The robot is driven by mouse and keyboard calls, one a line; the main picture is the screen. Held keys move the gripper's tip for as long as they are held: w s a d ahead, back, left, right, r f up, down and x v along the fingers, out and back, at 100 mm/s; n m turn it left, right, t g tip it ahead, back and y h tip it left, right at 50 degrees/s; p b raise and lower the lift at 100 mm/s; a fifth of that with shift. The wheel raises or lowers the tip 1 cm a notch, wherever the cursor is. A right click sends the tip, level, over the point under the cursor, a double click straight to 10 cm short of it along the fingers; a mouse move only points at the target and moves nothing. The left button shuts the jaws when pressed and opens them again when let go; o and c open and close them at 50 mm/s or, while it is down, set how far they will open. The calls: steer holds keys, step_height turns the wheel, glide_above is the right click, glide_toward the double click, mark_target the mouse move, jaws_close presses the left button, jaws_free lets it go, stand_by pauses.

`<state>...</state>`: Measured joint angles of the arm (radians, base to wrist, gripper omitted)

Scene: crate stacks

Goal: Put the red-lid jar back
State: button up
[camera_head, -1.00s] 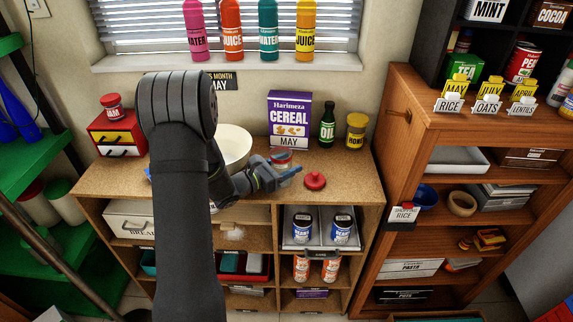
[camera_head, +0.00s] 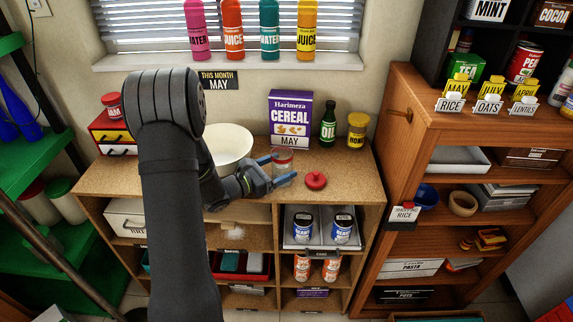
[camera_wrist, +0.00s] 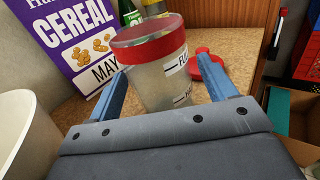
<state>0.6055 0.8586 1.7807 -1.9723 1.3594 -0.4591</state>
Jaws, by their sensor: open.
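A clear jar (camera_head: 282,167) with a red band round its top stands upright on the wooden counter; I cannot tell if it is lidded. It also shows large in the wrist view (camera_wrist: 160,82), with a label partly reading "FL". My gripper (camera_head: 284,168) is open, its blue fingers on either side of the jar; contact with it is unclear. A separate red lid with a knob (camera_head: 316,180) lies on the counter to the jar's right. Another small red-lid jar (camera_head: 113,105) stands on the red drawer box at the left.
A white bowl (camera_head: 232,146) stands left of the jar. The cereal box (camera_head: 290,120), oil bottle (camera_head: 328,124) and honey jar (camera_head: 357,131) stand behind it. Bare counter (camera_head: 350,178) lies to the right. Bean cans (camera_head: 303,228) stand in the shelf below.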

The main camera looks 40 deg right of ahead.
mark_target(290, 154)
steer(key=a, duration=0.3)
steer(key=w+a, duration=0.1)
steer(key=a, duration=0.5)
steer(key=shift+w, duration=0.2)
steer(key=shift+d, duration=0.1)
steer(key=d, duration=0.4)
steer(key=s+d, duration=0.1)
steer(key=d, duration=0.3)
steer(key=s+d, duration=0.1)
steer(key=d, duration=0.3)
steer(key=shift+r, duration=1.7)
steer(key=shift+o, duration=0.2)
steer(key=shift+a, duration=0.1)
steer(key=o, duration=0.5)
steer(key=shift+c, duration=0.2)
